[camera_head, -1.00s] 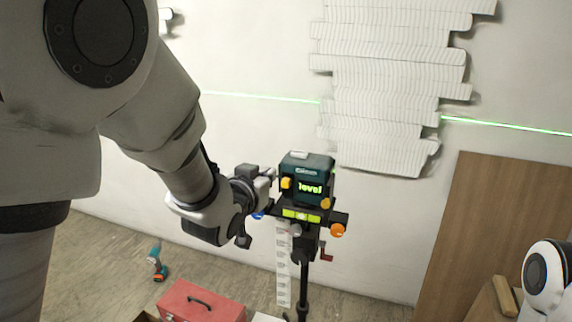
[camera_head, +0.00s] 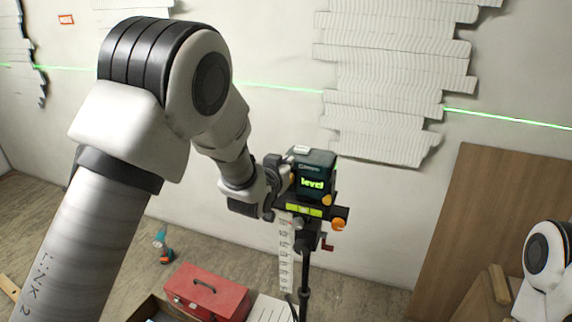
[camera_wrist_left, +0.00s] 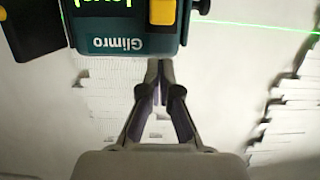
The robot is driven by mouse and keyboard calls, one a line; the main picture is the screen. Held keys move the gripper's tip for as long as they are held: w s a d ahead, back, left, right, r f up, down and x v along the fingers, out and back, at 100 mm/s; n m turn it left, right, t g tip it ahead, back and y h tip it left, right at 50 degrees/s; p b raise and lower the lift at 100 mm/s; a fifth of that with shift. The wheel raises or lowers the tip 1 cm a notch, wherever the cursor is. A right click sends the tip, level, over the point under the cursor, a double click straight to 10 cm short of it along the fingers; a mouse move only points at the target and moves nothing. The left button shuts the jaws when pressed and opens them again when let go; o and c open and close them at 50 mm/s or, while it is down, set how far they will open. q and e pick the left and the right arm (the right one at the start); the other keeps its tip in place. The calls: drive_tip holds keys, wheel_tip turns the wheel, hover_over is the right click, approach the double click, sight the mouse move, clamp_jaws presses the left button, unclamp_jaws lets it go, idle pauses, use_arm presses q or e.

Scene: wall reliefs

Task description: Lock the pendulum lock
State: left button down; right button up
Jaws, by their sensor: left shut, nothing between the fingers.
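The laser level (camera_head: 316,170) is a dark teal box with a lit green "level" display, on a tripod mount in the head view. A yellow knob (camera_head: 327,199) shows at its lower right front. In the left wrist view the level (camera_wrist_left: 125,40) appears upside down, with a yellow tab (camera_wrist_left: 162,12) on it. Which yellow part is the pendulum lock I cannot tell. My left gripper (camera_wrist_left: 160,68) is shut and empty, its tips close to the level's edge by the yellow tab; contact cannot be told. In the head view it is at the level's left side. My right gripper is not in view.
The mount carries a bubble vial (camera_head: 304,210), an orange knob (camera_head: 338,224) and a red crank (camera_head: 327,244). A red toolbox (camera_head: 207,292) and a drill (camera_head: 163,247) are on the floor. A wooden panel (camera_head: 490,210) leans right. White reliefs (camera_head: 390,90) cover the wall.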

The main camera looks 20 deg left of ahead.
use_arm(q)
wheel_tip(320, 180, down, 3)
drive_tip(key=shift+s+a+p, duration=0.1)
drive_tip(key=shift+s+p, duration=0.05)
drive_tip(key=shift+p, duration=0.25)
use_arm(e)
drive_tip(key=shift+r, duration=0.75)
use_arm(q)
drive_tip(key=shift+f, duration=0.1)
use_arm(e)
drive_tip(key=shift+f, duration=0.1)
use_arm(q)
wheel_tip(320, 180, down, 4)
drive_tip(key=b, duration=0.4)
drive_tip(key=shift+s, duration=0.15)
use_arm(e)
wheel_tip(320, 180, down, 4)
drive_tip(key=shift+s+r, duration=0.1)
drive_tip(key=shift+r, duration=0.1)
